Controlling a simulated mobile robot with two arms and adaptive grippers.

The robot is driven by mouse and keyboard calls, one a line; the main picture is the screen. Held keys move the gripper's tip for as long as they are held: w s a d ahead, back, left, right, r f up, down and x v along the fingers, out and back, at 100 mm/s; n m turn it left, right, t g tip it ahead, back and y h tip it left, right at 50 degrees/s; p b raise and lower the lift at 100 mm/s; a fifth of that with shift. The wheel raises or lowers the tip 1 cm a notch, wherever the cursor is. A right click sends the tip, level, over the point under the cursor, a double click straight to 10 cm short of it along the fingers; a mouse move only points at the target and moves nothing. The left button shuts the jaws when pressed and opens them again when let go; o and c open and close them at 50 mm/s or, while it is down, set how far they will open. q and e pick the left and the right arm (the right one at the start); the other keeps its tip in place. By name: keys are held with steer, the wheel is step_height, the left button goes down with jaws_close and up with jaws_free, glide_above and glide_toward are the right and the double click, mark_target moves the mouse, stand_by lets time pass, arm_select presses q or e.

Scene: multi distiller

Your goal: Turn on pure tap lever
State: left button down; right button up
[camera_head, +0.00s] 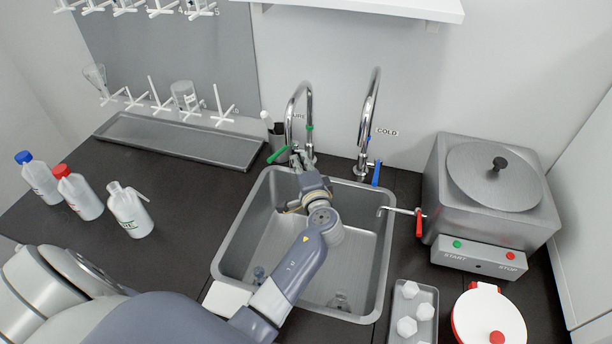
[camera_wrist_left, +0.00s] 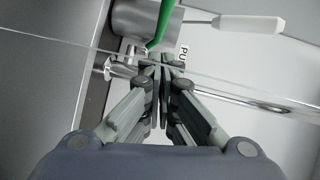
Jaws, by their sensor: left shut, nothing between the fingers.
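The pure tap (camera_head: 298,110) is a chrome gooseneck behind the sink on the left, with a green lever (camera_head: 277,155) pointing out to the left. Its label is partly covered. My left gripper (camera_head: 298,160) reaches over the sink to the base of this tap, close to the right of the lever. In the left wrist view the left gripper (camera_wrist_left: 162,66) is shut and empty, its fingertips just below the green lever (camera_wrist_left: 161,24). I cannot tell whether they touch the lever or the tap. My right gripper is out of view.
The cold tap (camera_head: 370,110) with a blue lever (camera_head: 376,173) stands to the right. The metal sink (camera_head: 228,230) lies below my arm. A distiller (camera_head: 490,195) with a red-handled spout is at right. Bottles (camera_head: 128,210) stand left.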

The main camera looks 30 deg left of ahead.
mark_target(285, 149)
arm_select(q)
steer(key=a, duration=0.3)
steer(key=shift+s+a+f, duration=0.2)
steer(key=shift+a+f, duration=0.15)
steer(key=shift+a, duration=0.05)
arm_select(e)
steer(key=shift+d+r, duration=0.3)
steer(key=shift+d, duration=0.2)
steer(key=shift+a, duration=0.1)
